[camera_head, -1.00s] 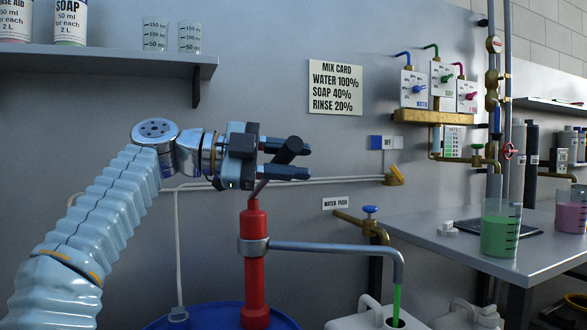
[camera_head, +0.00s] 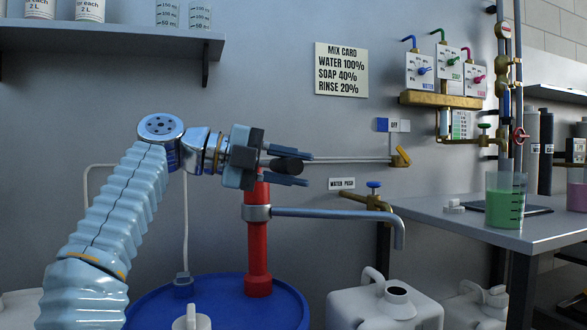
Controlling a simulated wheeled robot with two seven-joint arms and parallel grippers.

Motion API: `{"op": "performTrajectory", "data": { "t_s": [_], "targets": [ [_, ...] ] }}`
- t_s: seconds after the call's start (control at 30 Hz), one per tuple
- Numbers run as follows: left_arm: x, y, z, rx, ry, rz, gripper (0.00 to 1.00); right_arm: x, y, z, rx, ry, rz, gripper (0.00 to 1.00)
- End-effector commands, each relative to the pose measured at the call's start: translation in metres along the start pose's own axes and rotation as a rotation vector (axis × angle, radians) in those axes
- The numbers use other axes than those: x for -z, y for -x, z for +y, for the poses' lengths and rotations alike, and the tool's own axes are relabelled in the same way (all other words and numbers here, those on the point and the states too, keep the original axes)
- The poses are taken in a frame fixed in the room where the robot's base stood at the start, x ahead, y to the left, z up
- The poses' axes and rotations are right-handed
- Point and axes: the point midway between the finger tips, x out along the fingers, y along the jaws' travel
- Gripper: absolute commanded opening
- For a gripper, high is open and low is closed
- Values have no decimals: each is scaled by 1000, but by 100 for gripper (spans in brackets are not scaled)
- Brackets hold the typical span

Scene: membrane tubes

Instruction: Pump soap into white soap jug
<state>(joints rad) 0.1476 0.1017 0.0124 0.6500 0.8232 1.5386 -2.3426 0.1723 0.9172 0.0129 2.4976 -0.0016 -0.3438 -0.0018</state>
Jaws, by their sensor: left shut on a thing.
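The red hand pump (camera_head: 257,240) stands upright on a blue drum (camera_head: 190,308). My left gripper (camera_head: 297,168) is shut on the pump's black handle (camera_head: 287,166), which sits just above the pump's top. The grey metal spout (camera_head: 330,214) reaches right from the pump, and its tip bends down. A white jug (camera_head: 350,308) with an open neck (camera_head: 397,289) stands below the spout tip, which is apart from the opening. No liquid shows falling from the spout. The jug's inside is dark, and its fill level cannot be told. My right gripper is not in view.
A grey bench (camera_head: 500,240) at the right holds a beaker of green liquid (camera_head: 504,205). Another white jug (camera_head: 470,308) stands right of the open one, and a white container (camera_head: 191,318) shows at the bottom. A brass tap (camera_head: 365,198) is behind the spout.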

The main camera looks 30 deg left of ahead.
Motion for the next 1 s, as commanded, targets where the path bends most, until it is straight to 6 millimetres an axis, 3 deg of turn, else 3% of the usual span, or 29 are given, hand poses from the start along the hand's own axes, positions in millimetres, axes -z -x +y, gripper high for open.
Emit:
{"op": "performTrajectory", "data": {
  "t_s": [0.17, 0.2, 0.33, 0.67, 0.77, 1.0],
  "targets": [
    [0, 0, 0, 0, 1, 1, 0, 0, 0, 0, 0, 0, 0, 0],
    [0, 0, 0, 0, 1, 2, 35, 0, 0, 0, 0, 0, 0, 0],
    [0, 0, 0, 0, 1, 1, 53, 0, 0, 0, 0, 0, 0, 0],
    [0, 4, -1, 1, 2, 0, 53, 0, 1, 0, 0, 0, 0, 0],
    [-1, 17, -2, 1, 2, -4, 53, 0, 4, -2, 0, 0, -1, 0],
    [-2, 75, -4, 0, 4, -8, 53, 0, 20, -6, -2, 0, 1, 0]
  ]
}}
